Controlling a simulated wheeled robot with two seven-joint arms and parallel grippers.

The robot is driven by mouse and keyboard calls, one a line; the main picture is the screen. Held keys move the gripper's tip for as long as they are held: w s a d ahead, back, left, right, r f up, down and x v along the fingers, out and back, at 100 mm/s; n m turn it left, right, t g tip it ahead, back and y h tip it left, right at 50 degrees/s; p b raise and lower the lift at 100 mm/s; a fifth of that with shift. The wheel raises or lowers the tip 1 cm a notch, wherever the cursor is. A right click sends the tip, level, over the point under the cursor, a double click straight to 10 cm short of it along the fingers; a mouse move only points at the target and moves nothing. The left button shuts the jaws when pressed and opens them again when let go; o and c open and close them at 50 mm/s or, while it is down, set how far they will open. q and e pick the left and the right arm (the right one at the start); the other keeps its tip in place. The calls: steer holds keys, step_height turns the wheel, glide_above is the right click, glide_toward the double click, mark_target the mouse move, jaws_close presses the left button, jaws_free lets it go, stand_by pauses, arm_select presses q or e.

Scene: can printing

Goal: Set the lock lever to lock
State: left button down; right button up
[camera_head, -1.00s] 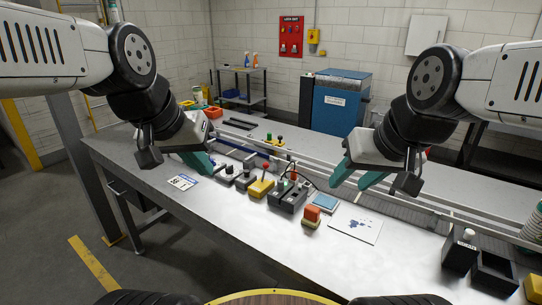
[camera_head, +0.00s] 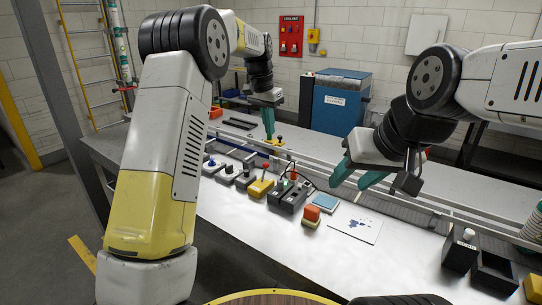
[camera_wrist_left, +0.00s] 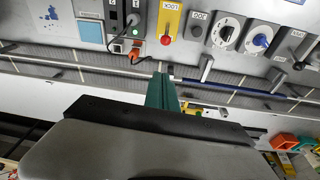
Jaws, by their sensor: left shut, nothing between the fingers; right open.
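The lock lever (camera_head: 265,168) has a red ball knob on a yellow base (camera_head: 260,188) among the control boxes on the bench. In the left wrist view the yellow base is marked LOCK (camera_wrist_left: 169,19), with the red knob (camera_wrist_left: 165,40) at its lower end; which setting it stands at cannot be told. My left gripper (camera_head: 269,136) is shut and empty, pointing down beyond the control row and the rails, apart from the lever. Its green fingers (camera_wrist_left: 162,92) lie below the knob in the wrist view. My right gripper (camera_head: 350,178) is open and empty, right of the lever.
Black boxes with a cable (camera_head: 288,194) stand right of the lever, dial boxes (camera_head: 226,174) left of it. Rails run behind the row. A small yellow unit (camera_head: 277,141) is near my left fingers.

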mark_target(264, 172)
arm_select(q)
steer(key=w+d+f, duration=0.1)
steer(key=f, duration=0.1)
steer(key=shift+w+d+f+m, duration=0.3)
steer(key=shift+w+d+f, duration=0.05)
steer(key=shift+w+d, duration=0.05)
step_height(264, 172, down, 9)
steer(key=s+a, duration=0.1)
steer(key=s, duration=0.1)
steer(key=shift+a, duration=0.25)
steer(key=shift+s, duration=0.1)
stand_by(0.5)
